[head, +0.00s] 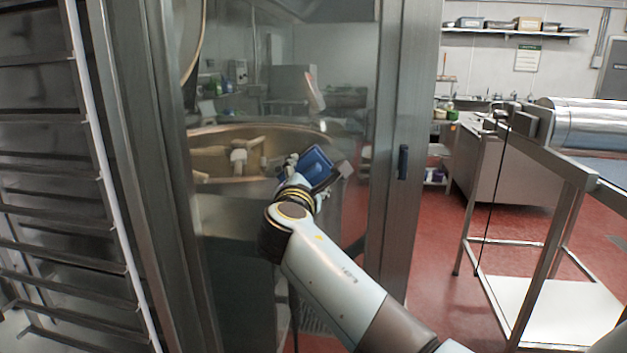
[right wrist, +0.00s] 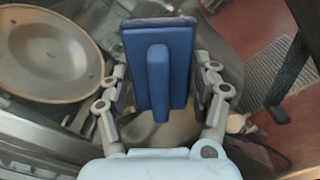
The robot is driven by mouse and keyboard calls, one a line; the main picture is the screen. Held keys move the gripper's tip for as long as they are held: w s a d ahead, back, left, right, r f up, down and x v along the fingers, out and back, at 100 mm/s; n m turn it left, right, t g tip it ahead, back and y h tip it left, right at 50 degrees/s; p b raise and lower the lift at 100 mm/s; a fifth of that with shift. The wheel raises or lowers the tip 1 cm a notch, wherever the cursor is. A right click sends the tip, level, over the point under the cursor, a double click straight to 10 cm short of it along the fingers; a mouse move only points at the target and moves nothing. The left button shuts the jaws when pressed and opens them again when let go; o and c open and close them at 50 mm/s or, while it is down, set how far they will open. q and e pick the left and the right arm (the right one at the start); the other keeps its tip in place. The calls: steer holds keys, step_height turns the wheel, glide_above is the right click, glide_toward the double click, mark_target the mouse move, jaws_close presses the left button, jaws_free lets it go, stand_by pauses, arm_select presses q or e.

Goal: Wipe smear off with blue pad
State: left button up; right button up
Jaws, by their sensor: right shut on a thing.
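The blue pad (head: 317,166) is held by my right gripper (head: 318,178), in front of the glass panel (head: 345,60). In the right wrist view the pad (right wrist: 185,45) shows its back and raised handle (right wrist: 158,85), with the fingers of my right gripper (right wrist: 158,88) on both sides. A pale pinkish streak, which looks like the smear (head: 314,91), is on the glass above the pad. The pad is apart from the streak; I cannot tell if it touches the glass. My left gripper is not in view.
Behind the glass stands a large kettle (head: 225,133) with a mixing arm. The panel's metal frame has a dark handle (head: 403,162). A metal rack (head: 60,200) stands at left. A steel-framed table (head: 560,160) stands at right, with red floor (head: 430,270) between.

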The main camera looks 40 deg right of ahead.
steer(key=shift+w+a+r+b, duration=0.1)
steer(key=shift+w+a+b, duration=0.25)
steer(key=shift+w+a, duration=0.4)
steer(key=shift+s+a, duration=0.2)
steer(key=shift+a, duration=0.1)
steer(key=shift+p+v, duration=0.4)
steer(key=shift+v, duration=2.1)
